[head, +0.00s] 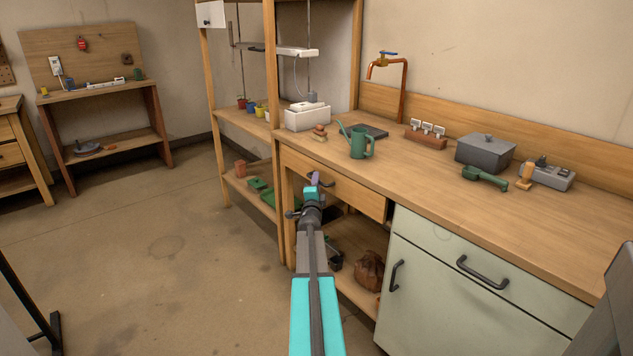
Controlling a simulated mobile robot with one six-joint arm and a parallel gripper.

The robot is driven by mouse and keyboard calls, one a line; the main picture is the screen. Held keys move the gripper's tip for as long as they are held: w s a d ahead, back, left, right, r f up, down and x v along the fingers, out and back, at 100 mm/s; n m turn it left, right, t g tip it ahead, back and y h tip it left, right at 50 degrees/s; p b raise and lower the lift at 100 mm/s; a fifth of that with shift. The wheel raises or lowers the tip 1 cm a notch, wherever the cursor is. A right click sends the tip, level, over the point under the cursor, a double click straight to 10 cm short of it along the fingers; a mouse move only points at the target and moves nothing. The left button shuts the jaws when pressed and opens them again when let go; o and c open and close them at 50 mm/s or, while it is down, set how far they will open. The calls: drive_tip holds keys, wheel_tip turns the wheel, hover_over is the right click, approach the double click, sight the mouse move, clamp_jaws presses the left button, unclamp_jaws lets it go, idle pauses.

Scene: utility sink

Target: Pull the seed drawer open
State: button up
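A wooden drawer (352,196), which I take for the seed drawer, sits under the left part of the wooden counter. Its dark bar handle (327,182) shows on the front, partly hidden behind my gripper. My gripper (314,181) is at the drawer front, right at the handle in the picture. A small purple part shows at its tip. The fingers are too small and too covered by the wrist to tell whether they are open, shut or touching the handle. A narrow dark gap shows at the drawer's right end; I cannot tell whether the drawer is slightly out.
A pale green cabinet (470,290) with dark handles stands right of the drawer. A brown sack (369,270) lies on the shelf below. A green watering can (361,143) and a grey box (485,151) stand on the counter. A wooden shelf post (272,90) rises at left. The floor at left is clear.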

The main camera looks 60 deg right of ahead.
drive_tip(key=shift+w+d, duration=0.15)
drive_tip(key=shift+d, duration=0.1)
clamp_jaws()
drive_tip(key=shift+s+a, duration=0.15)
drive_tip(key=shift+s, duration=0.05)
